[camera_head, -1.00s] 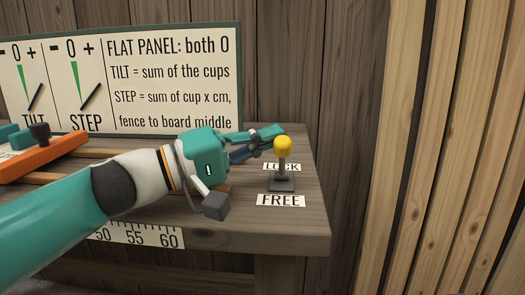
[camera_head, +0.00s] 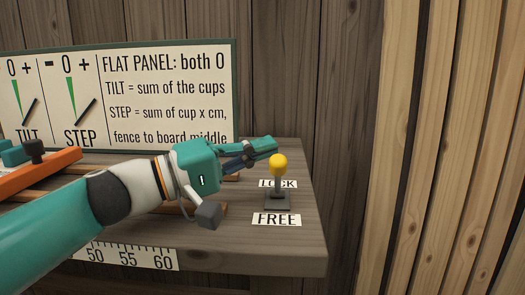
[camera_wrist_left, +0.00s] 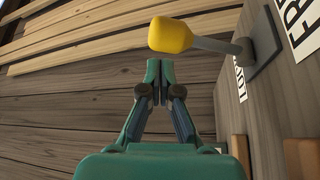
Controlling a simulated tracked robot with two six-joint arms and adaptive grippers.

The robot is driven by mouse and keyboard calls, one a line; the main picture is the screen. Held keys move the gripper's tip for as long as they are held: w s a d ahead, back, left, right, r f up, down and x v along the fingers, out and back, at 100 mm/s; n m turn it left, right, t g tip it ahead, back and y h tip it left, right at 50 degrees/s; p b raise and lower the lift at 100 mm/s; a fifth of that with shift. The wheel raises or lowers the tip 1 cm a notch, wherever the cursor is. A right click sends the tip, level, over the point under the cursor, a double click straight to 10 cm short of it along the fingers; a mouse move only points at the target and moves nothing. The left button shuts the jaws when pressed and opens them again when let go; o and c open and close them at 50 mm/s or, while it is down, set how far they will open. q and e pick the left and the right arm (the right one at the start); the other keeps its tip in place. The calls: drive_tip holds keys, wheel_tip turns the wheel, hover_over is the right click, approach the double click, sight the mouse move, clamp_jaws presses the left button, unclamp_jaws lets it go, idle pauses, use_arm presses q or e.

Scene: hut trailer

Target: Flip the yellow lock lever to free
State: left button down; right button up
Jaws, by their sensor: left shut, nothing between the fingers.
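The lock lever has a yellow knob (camera_head: 279,164) on a grey stick above a dark square base (camera_head: 277,201), near the bench's right end. A LOCK label (camera_head: 277,184) lies behind it and a FREE label (camera_head: 276,219) in front. The stick looks close to upright; I cannot tell its exact lean. My left gripper (camera_head: 271,146) is shut and empty, just behind the knob on the LOCK side. In the left wrist view the fingertips (camera_wrist_left: 153,72) are close to the knob (camera_wrist_left: 171,35), with a small gap showing. My right gripper is not in view.
A sign board (camera_head: 165,95) with TILT and STEP dials stands at the back of the bench (camera_head: 300,240). An orange block (camera_head: 38,172) sits on wooden rails at the left. A ruler strip (camera_head: 127,256) runs along the front edge. Plank walls rise behind and to the right.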

use_arm(q)
drive_tip(key=shift+w+a, duration=0.85)
drive_tip(key=shift+w, duration=0.15)
drive_tip(key=v, duration=0.8)
drive_tip(key=shift+s+a+f, duration=0.1)
drive_tip(key=shift+a+f, duration=0.05)
drive_tip(key=shift+f, duration=0.1)
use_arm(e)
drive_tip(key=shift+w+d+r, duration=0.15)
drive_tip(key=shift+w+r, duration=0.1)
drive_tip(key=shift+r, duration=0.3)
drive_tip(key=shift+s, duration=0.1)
